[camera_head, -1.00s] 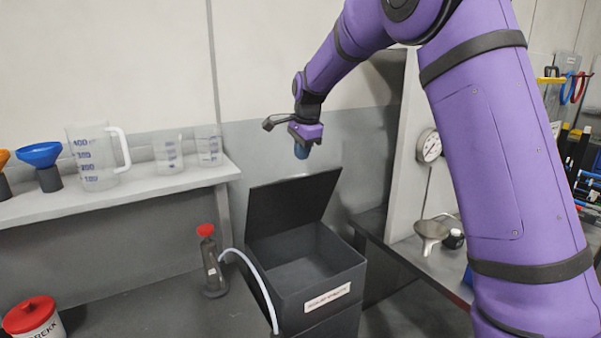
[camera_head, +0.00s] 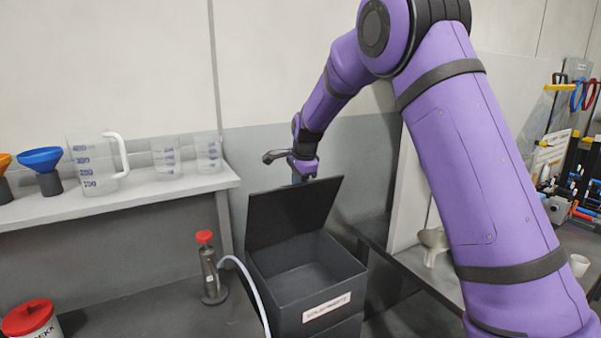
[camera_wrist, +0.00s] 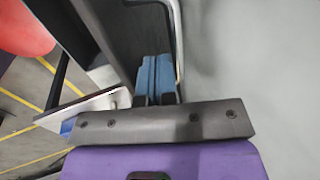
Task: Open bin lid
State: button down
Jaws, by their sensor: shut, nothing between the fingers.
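The dark grey bin (camera_head: 318,290) stands at the lower middle of the head view, with a white label on its front. Its lid (camera_head: 292,212) is raised and leans up at the back, so the empty-looking inside shows. My gripper (camera_head: 298,179) is at the top edge of the lid, on its far side. The lid hides part of the blue fingers, and I cannot tell whether they touch it. In the wrist view the blue fingers (camera_wrist: 156,76) are together with nothing between them.
A red-topped pump bottle (camera_head: 211,270) with a white hose stands left of the bin. A shelf (camera_head: 150,190) with beakers and funnels runs along the left wall. A side bench (camera_head: 400,262) is to the right, beside my arm.

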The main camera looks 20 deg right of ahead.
jog(key=shift+f, duration=0.2)
jog(key=shift+w+a+r, duration=0.15)
jog(key=shift+w, duration=0.6)
jog(key=shift+w+a+r, duration=0.15)
jog(key=shift+w+r, duration=0.05)
jog(key=shift+w, duration=0.6)
jog(key=shift+w+a+r, duration=0.15)
jog(key=shift+w, duration=0.6)
